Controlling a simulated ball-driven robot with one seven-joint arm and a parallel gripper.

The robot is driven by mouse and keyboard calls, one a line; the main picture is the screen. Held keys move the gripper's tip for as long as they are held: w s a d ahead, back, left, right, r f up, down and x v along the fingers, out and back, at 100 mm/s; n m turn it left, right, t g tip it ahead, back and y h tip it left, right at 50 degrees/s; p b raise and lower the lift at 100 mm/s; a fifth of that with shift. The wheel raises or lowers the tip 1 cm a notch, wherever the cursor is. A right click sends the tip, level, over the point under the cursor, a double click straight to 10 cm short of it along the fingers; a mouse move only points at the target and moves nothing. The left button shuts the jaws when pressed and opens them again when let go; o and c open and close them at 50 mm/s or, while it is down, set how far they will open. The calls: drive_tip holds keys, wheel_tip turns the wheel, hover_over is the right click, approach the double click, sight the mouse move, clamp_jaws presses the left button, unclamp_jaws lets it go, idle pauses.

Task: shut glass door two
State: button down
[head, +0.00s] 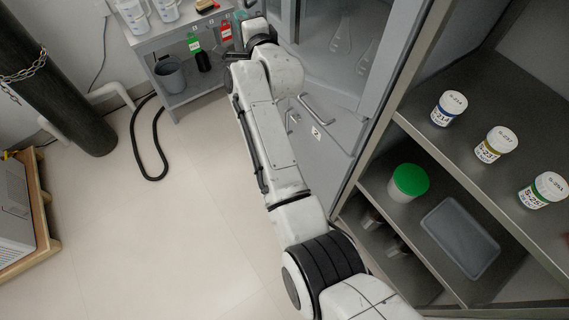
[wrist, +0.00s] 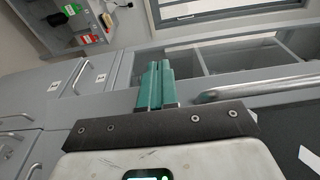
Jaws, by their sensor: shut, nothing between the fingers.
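A tall grey cabinet stands at the upper middle of the head view. Its glass-fronted part (head: 343,62) shows flasks (head: 341,34) inside. Below it are a silver handle (head: 318,109) and a small number label (head: 316,132), which seems to read 2. I cannot tell how far any glass door stands open. My gripper (head: 240,15) is beyond the wrist at the top, partly hidden by my arm. In the wrist view its teal fingers (wrist: 157,84) are together and empty, in front of a grey framed opening (wrist: 225,62); contact cannot be told.
An open shelf (head: 470,90) with labelled jars (head: 449,108) and a green-lidded jar (head: 408,182) stands close on the right. A grey side table (head: 180,42) with bottles stands at the upper left.

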drive_tip(key=w+d+m+h+b, duration=0.1)
drive_tip(key=w+d+b, duration=0.5)
drive_tip(key=w+b, duration=0.3)
drive_tip(key=shift+w+t+b, duration=0.3)
drive_tip(key=shift+w+t, duration=0.1)
drive_tip(key=shift+w, duration=0.5)
drive_tip(key=shift+s+a, duration=0.1)
